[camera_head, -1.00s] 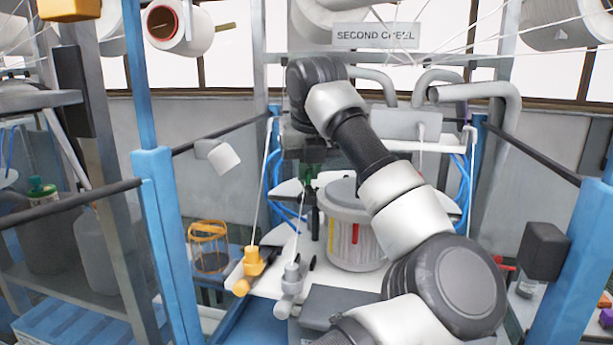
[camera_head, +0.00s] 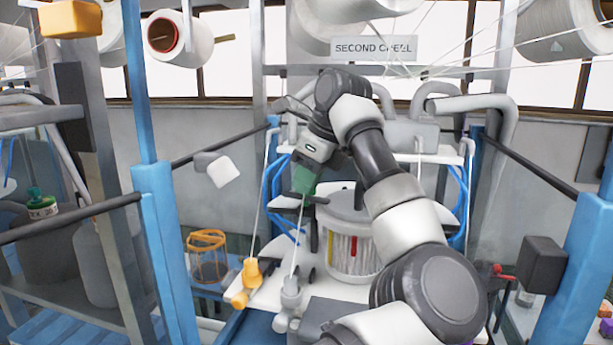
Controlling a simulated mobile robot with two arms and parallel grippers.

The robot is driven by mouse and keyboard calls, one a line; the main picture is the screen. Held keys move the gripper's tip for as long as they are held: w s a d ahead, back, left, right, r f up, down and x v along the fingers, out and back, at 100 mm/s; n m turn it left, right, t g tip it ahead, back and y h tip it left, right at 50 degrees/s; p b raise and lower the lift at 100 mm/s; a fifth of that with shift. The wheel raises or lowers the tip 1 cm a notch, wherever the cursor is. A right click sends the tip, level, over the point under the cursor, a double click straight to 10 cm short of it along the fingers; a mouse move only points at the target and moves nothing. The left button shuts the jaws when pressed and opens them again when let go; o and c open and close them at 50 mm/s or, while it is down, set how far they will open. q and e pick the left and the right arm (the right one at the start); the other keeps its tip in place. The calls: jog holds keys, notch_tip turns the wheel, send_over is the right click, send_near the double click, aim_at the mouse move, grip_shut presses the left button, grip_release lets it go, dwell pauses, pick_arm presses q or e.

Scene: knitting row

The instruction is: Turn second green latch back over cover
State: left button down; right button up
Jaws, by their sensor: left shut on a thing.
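My left gripper (camera_head: 304,192) is above the white machine plate, left of the striped drum. Its grey body tilts down to the left. A green piece (camera_head: 306,179), which looks like the green latch, shows at its fingers, and the gripper is shut on it. The fingers and the latch's far side are partly hidden, so its exact turn cannot be told. I cannot clearly pick out the cover. My right gripper is not in view.
A drum (camera_head: 350,246) with red and yellow stripes stands close right of the gripper. Thin white rods rise from an orange fitting (camera_head: 249,272) and a grey fitting (camera_head: 290,292). Blue posts (camera_head: 160,220) stand either side.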

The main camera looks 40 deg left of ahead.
pick_arm(q)
jog(key=shift+r+n+g, duration=0.1)
jog(key=shift+n+g, duration=0.3)
jog(key=shift+n, duration=0.7)
jog(key=shift+h+p, duration=0.3)
jog(key=c, duration=1.2)
grip_release()
jog(key=v, duration=0.7)
jog(key=shift+w+d+r, duration=0.1)
jog(key=shift+d+r, duration=0.05)
